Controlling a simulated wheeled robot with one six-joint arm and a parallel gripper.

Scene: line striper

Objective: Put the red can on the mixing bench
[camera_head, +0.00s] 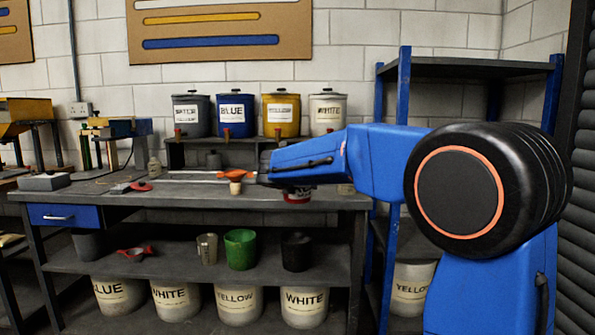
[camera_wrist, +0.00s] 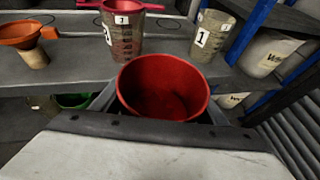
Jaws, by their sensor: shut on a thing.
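The red can (camera_wrist: 163,88) is held upright in my gripper (camera_wrist: 160,108), seen from above as an open, empty-looking cup. The fingers stand on either side of it and are mostly hidden by it. The grey bench (camera_head: 200,190) with a blue drawer lies behind and left of my arm. Its top also shows in the wrist view (camera_wrist: 80,72), beyond the can. I cannot tell whether the can touches the bench.
An orange funnel (camera_wrist: 28,38) in a small holder and two clear numbered cups, one (camera_wrist: 124,45) with a red strainer, the other (camera_wrist: 212,38) plain, stand on the bench. Labelled paint drums (camera_head: 236,114) stand on a raised shelf behind. A blue-posted rack (camera_head: 404,70) is at right.

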